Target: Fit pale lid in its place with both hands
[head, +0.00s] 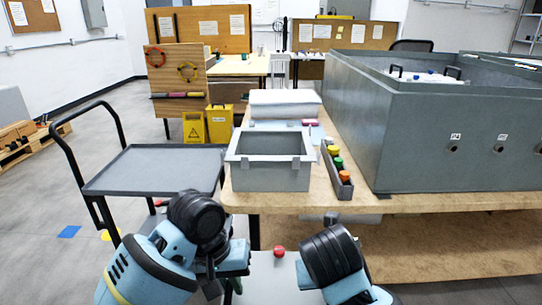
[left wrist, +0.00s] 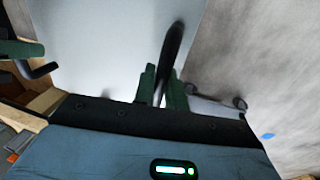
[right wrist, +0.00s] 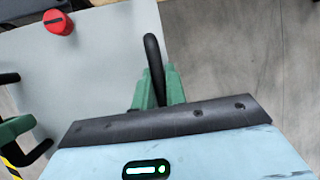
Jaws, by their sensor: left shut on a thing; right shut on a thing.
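The pale lid (head: 268,280) is low in the head view, in front of the table and between my two arms. It is a flat pale panel with black handles. My left gripper (left wrist: 164,90) is shut on one black handle (left wrist: 172,50). My right gripper (right wrist: 156,90) is shut on the other black handle (right wrist: 153,55). In the head view my left gripper (head: 232,264) shows partly; my right one is mostly hidden by its wrist. A red knob (head: 279,251) is by the lid's far edge and shows in the right wrist view (right wrist: 58,22).
An open grey box (head: 270,182) stands on the wooden table (head: 350,205) ahead. Beside it is a narrow tray with coloured caps (head: 338,172). A large grey tank (head: 450,125) fills the right, with a black-handled white piece (head: 425,77) inside. A cart (head: 155,170) stands left.

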